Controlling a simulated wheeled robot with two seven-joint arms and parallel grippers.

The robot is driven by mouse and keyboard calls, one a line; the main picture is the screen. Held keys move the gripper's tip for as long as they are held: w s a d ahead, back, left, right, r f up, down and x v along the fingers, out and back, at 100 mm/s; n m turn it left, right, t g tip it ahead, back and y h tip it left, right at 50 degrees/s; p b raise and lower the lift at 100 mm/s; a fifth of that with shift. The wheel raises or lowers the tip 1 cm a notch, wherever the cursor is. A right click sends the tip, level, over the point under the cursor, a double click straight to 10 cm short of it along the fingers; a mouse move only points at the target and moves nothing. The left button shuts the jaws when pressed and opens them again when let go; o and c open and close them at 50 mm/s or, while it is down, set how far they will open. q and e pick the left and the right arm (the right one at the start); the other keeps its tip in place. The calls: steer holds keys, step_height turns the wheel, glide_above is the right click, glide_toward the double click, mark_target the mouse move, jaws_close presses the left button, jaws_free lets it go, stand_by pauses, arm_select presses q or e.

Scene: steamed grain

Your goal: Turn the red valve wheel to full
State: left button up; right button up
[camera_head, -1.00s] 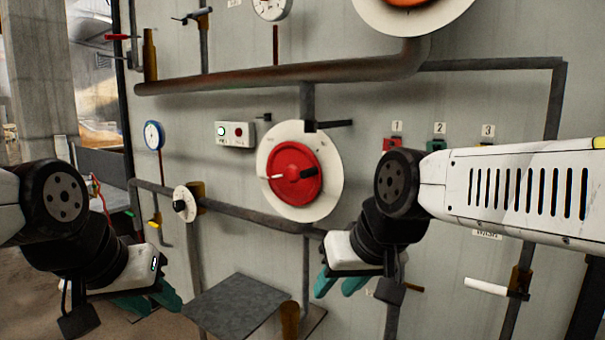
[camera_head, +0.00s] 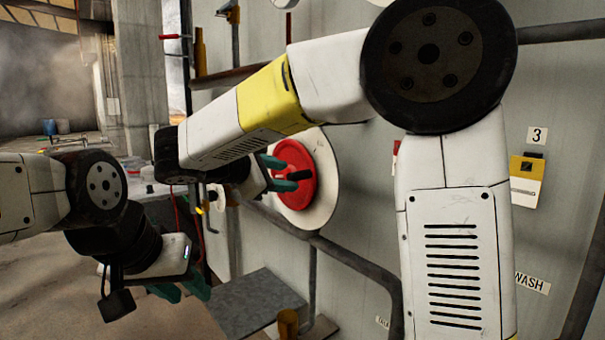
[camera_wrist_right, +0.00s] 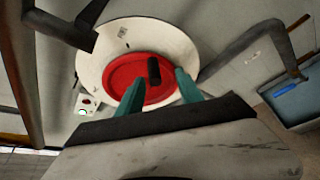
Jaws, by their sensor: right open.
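The red valve wheel (camera_head: 297,202) sits on a round white plate (camera_head: 326,185) on the grey wall, partly hidden behind my right gripper. Its black handle stub points out toward the gripper. My right gripper (camera_head: 284,174) is open in front of the wheel. In the right wrist view the red wheel (camera_wrist_right: 119,76) fills the middle, and its black handle (camera_wrist_right: 153,70) shows between the two teal fingertips (camera_wrist_right: 160,73). I cannot tell whether they touch it. My left gripper (camera_head: 184,287) hangs lower left, open and empty, away from the wheel.
Pipes (camera_head: 350,262) run along the wall below the wheel. A grey flat plate (camera_head: 250,300) lies low in front. A small lit box (camera_wrist_right: 88,103) shows beside the wheel in the wrist view.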

mark_target(292, 175)
steer(key=shift+w+a+r, duration=0.15)
steer(key=shift+w+a, duration=0.15)
steer(key=shift+w, duration=0.1)
steer(key=shift+w+d+t, duration=0.2)
steer(key=shift+w+t, duration=0.1)
steer(key=shift+w, duration=0.05)
steer(key=x, duration=0.6)
steer(key=shift+w+d+f, duration=0.2)
steer(key=shift+w+d, duration=0.05)
steer(key=shift+d, duration=0.05)
jaws_close()
stand_by(0.5)
